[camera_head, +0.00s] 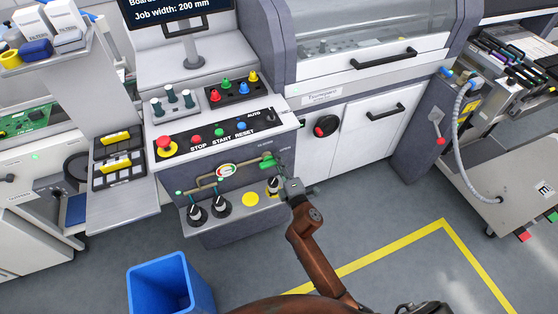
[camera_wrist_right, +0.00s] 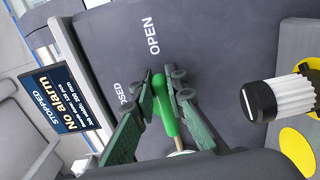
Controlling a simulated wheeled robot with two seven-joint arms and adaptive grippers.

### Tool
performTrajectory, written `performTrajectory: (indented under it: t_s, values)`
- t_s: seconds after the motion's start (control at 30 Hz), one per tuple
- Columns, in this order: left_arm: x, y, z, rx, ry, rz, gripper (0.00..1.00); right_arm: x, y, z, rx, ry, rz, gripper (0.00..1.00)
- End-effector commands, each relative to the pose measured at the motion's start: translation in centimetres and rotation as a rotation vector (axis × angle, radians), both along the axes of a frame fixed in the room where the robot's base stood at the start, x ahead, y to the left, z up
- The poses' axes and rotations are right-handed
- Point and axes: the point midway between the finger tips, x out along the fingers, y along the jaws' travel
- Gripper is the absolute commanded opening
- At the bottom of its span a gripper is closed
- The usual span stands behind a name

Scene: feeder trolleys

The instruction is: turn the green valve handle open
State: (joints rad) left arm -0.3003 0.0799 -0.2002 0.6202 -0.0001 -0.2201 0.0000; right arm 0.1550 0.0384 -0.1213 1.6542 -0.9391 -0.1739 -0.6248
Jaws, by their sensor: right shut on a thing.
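The green valve handle (camera_head: 267,162) sits on the brass pipe (camera_head: 207,184) at the front of the console, right of a round gauge. In the wrist view the handle (camera_wrist_right: 165,106) lies between the two fingers of my right gripper (camera_wrist_right: 164,86), which is shut on it. The word OPEN shows above it in that view, and the word CLOSED is partly hidden by a finger. In the head view my right gripper (camera_head: 280,178) is at the console's right front corner, and its fingertips are hard to make out. My left gripper is not in view.
Black-and-white knobs (camera_head: 220,206) stand on the ledge below the pipe; one (camera_wrist_right: 280,98) is close to my right gripper. A row of push buttons (camera_head: 219,132) lies above. A blue bin (camera_head: 170,284) stands on the floor. Yellow-lined floor right of the console is clear.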

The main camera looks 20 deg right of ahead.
Motion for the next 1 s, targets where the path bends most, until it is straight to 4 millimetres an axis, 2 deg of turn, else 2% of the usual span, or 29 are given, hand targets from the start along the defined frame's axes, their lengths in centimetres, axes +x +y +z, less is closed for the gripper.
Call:
performTrajectory:
  t_s: [0.03,0.6,0.63,0.87,1.0]
  values:
    - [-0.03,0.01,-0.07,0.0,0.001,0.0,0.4,-0.21,1.09,-0.81,0.014,0.01,0.018,0.0]
    - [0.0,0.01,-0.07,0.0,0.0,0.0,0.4,-0.19,1.08,-0.81,0.044,0.01,0.018,0.0]
    - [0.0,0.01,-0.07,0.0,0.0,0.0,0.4,-0.19,1.08,-0.81,0.044,0.01,0.018,0.14]
    - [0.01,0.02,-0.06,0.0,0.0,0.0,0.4,-0.13,1.11,-0.52,0.043,0.006,0.019,0.3]
    - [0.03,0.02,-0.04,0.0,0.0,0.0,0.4,-0.09,0.95,-0.33,0.042,0.002,0.016,0.3]
